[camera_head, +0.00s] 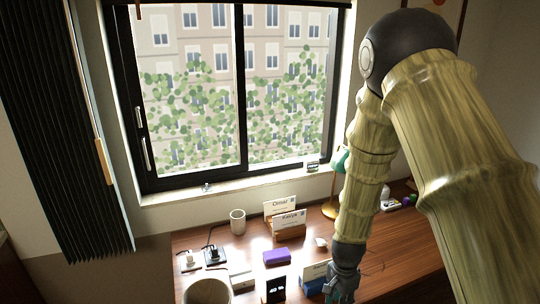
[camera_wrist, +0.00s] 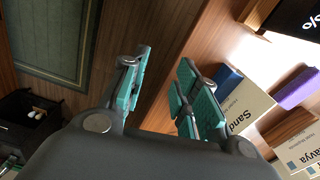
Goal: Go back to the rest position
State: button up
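My gripper (camera_head: 342,287) hangs low over the front of the wooden desk (camera_head: 375,268) in the head view, right next to a name card in a blue holder (camera_head: 313,285). In the wrist view, my gripper (camera_wrist: 163,88) has its two teal-padded fingers spread apart with nothing between them. The card, with "Sand" readable, also shows there beside the right finger, in its blue holder (camera_wrist: 228,76). I cannot tell whether the finger touches it. My arm reaches down from the upper right of the head view.
A purple block (camera_head: 277,257), name cards "Omar" (camera_head: 280,206) and "Kavya" (camera_head: 290,222), a cup (camera_head: 238,222), a larger round vessel (camera_head: 207,291) and a small dark display (camera_head: 274,289) crowd the desk. A window (camera_head: 240,85) stands behind. A dark open box (camera_wrist: 30,120) lies left in the wrist view.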

jog(key=s+d+f+n+b, duration=0.15)
jog(key=s+f+n, duration=0.35)
jog(key=s+f, duration=0.85)
jog(key=s+f+n, duration=0.3)
jog(key=s+f, duration=0.1)
jog(key=s, duration=0.6)
jog(key=s+d+f+n, duration=0.1)
jog(key=s+f+n, duration=0.2)
jog(key=s, duration=0.7)
jog(key=shift+f+n+b, duration=0.35)
jog(key=shift+n+b, duration=0.05)
jog(key=shift+n, duration=0.1)
